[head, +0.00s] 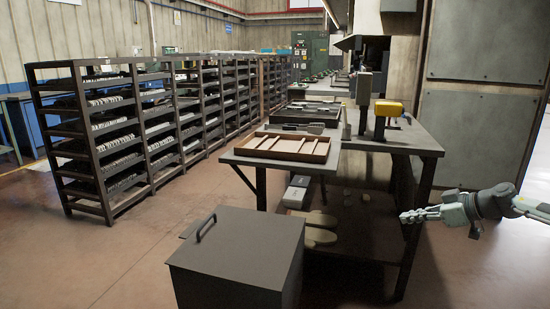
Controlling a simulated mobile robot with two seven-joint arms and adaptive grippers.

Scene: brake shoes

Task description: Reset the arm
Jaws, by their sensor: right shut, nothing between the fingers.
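My right gripper (412,215) shows at the right side of the head view. Its arm (490,203) comes in from the right edge. My left gripper is not in view.
A workbench (420,139) stands in the middle, with a brown wooden tray (283,147) and a yellow device (389,108) on it. A grey lidded box (240,250) stands in front. Long racks (150,145) run along the left. The floor between racks and box is clear.

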